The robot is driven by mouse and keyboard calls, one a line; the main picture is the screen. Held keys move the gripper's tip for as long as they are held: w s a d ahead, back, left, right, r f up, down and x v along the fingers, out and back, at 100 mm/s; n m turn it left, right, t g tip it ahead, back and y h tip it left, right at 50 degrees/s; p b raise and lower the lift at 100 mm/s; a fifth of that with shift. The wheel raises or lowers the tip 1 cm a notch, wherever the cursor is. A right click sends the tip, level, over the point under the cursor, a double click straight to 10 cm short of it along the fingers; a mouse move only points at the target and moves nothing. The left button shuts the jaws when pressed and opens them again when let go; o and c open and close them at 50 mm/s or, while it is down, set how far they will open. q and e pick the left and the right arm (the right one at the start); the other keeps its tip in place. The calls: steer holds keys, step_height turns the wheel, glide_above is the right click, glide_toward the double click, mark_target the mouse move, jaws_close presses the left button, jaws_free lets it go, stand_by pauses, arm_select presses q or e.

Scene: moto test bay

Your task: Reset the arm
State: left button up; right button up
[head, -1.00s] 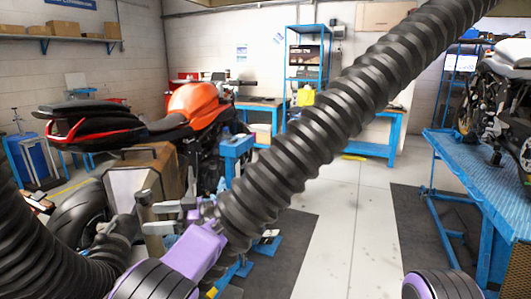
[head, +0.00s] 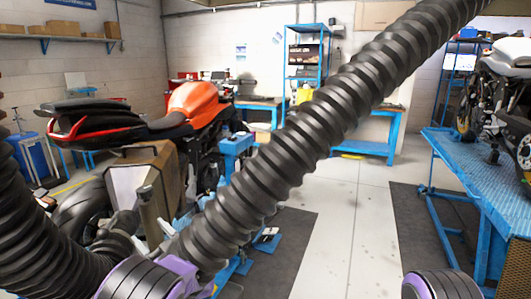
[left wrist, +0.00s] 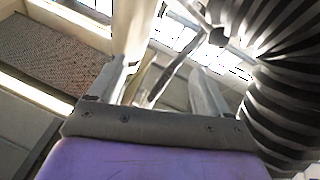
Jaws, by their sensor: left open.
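My left gripper (left wrist: 160,78) is open in the left wrist view, with two pale fingers apart and thin blurred rods or bars seen between and beyond them. In the left wrist view the ribbed hose (left wrist: 275,105) is close on the right. I cannot tell if they touch. My right gripper is not in view.
A second ribbed length (head: 35,235) fills the lower left. An orange motorcycle (head: 195,105) stands behind a brown box-like unit (head: 165,190). A blue lift table (head: 480,175) with another motorcycle is on the right. The floor (head: 335,220) between is clear.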

arm_select(q)
steer(key=s+a+f+m+g+h+b, duration=0.1)
steer(key=s+f+m+h, duration=0.2)
steer(key=s+f+h, duration=0.7)
steer(key=s+a+f+m+h, duration=0.1)
steer(key=s+a+f+m, duration=0.15)
steer(key=s+f, duration=0.9)
steer(key=s+d+f+g+h, duration=0.1)
steer(key=s+d+f+g, duration=0.1)
steer(key=s+f, duration=0.2)
steer(key=s+d+f+g+h+b, duration=0.1)
steer(key=s+f+g, duration=0.2)
steer(key=s, duration=0.8)
steer(key=s+d+f+g+h+b, duration=0.1)
steer(key=s+d+f+g+h, duration=0.1)
steer(key=s+f, duration=0.4)
steer(key=shift+s+d+f+m+g, duration=0.4)
steer(key=shift+s+g, duration=0.3)
steer(key=shift+s, duration=0.5)
